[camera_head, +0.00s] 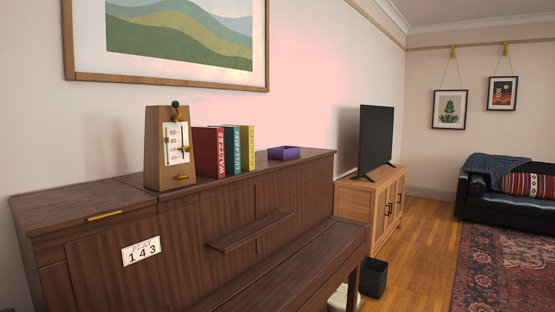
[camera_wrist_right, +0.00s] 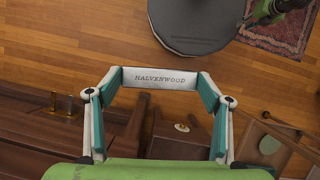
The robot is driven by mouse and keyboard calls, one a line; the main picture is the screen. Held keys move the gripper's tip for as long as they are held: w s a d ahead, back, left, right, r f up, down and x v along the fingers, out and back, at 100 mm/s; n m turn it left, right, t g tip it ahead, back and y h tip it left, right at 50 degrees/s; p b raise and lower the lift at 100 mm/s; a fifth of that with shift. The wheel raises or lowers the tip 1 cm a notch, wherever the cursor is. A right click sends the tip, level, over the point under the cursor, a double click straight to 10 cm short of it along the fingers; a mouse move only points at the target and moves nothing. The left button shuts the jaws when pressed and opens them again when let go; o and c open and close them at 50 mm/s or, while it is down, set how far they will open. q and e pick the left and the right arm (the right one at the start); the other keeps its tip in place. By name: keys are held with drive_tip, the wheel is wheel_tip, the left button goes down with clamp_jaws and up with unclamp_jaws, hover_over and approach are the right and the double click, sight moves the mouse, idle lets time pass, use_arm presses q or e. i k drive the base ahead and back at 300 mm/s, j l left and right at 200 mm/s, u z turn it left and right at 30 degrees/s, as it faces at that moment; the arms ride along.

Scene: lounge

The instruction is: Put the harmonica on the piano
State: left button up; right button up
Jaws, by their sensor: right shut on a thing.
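The brown upright piano (camera_head: 200,235) fills the lower left of the head view. Its top carries a wooden metronome (camera_head: 153,150), several upright books (camera_head: 208,150) and a purple open box (camera_head: 284,153). In the right wrist view, my right gripper (camera_wrist_right: 160,78) is shut on a pale silver bar lettered HALVENWOOD, which looks to be the harmonica (camera_wrist_right: 145,77). It is held lengthwise between the two fingertips, above the wooden floor in that view. Neither gripper shows in the head view.
Bare piano top lies left of the metronome (camera_head: 75,205) and around the purple box. A framed landscape (camera_head: 180,35) hangs above. A wooden cabinet (camera_head: 368,210) with a black TV (camera_head: 376,140) stands beyond the piano, and a black bin (camera_head: 373,278) on the floor.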

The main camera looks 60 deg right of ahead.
sight(261, 162)
drive_tip(key=l+z, duration=0.1)
drive_tip(key=l, duration=0.7)
drive_tip(key=i+l, duration=0.15)
drive_tip(key=l, duration=0.65)
drive_tip(key=l+z, duration=0.15)
drive_tip(key=l, duration=0.7)
drive_tip(key=i, duration=0.05)
